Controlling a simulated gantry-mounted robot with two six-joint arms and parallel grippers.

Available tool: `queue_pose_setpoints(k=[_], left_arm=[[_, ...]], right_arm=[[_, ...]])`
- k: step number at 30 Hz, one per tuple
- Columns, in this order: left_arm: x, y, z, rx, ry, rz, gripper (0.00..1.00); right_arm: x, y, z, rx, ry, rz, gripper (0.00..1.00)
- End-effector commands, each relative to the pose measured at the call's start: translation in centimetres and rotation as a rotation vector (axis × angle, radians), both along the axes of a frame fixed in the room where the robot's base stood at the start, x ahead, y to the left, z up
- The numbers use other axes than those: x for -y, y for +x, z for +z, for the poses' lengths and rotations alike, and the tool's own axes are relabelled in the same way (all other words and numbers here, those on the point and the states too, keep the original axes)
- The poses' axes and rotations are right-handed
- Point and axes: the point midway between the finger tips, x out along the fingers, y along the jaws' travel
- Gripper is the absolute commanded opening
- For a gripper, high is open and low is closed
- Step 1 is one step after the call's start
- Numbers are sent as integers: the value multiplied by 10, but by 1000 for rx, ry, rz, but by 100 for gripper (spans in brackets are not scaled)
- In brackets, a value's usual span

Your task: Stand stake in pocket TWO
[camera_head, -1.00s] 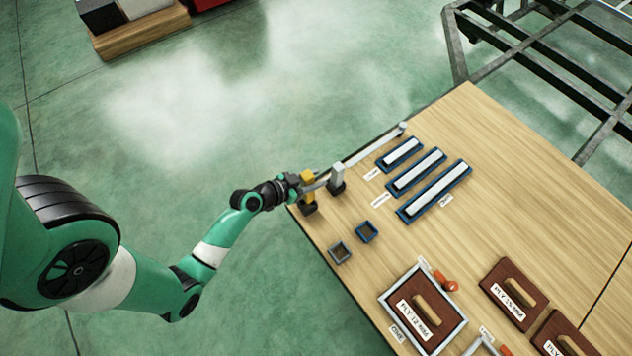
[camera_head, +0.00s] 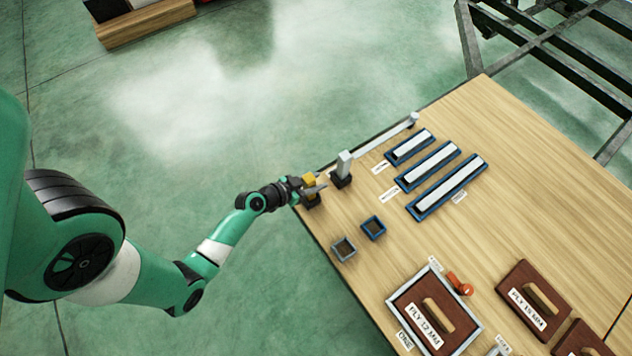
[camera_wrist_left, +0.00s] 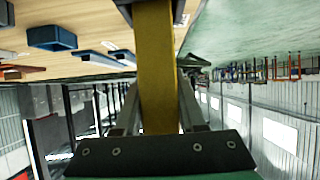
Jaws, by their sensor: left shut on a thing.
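A yellow stake (camera_head: 309,180) is between the fingers of my left gripper (camera_head: 311,189) at the table's left corner. The gripper is shut on it. The left wrist view shows the yellow stake (camera_wrist_left: 156,70) between the two metal fingers, with a dark part at its far end. In the head view a dark base (camera_head: 311,201) is just below the gripper; whether the stake is seated in it is hidden. A blue-rimmed square pocket (camera_head: 373,228) and a grey-rimmed square pocket (camera_head: 344,248) look empty. Their labels are not readable. My right gripper is not in view.
A grey stake (camera_head: 344,163) stands upright in a dark base close to the gripper. A thin rail runs behind it. Blue trays (camera_head: 446,188) with white bars lie to the right. Plywood boards (camera_head: 436,319) with handles lie at the front. The table's middle right is clear.

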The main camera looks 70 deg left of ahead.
Motion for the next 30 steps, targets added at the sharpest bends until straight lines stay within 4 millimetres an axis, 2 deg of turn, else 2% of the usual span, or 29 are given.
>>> queue_pose_setpoints(k=[9, 10, 14, 25, 30], left_arm=[[-1, 1, -1, 2, 2, 0, 0], [0, 0, -1, 1, 1, 0, 45], [0, 0, -1, 1, 1, 0, 68], [0, -1, 4, 1, 0, 0, 70], [6, -27, 20, -1, -3, 5, 70]], right_arm=[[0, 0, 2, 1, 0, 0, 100], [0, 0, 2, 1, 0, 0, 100], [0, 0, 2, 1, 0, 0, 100], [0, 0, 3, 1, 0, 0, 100], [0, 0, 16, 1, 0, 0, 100]])
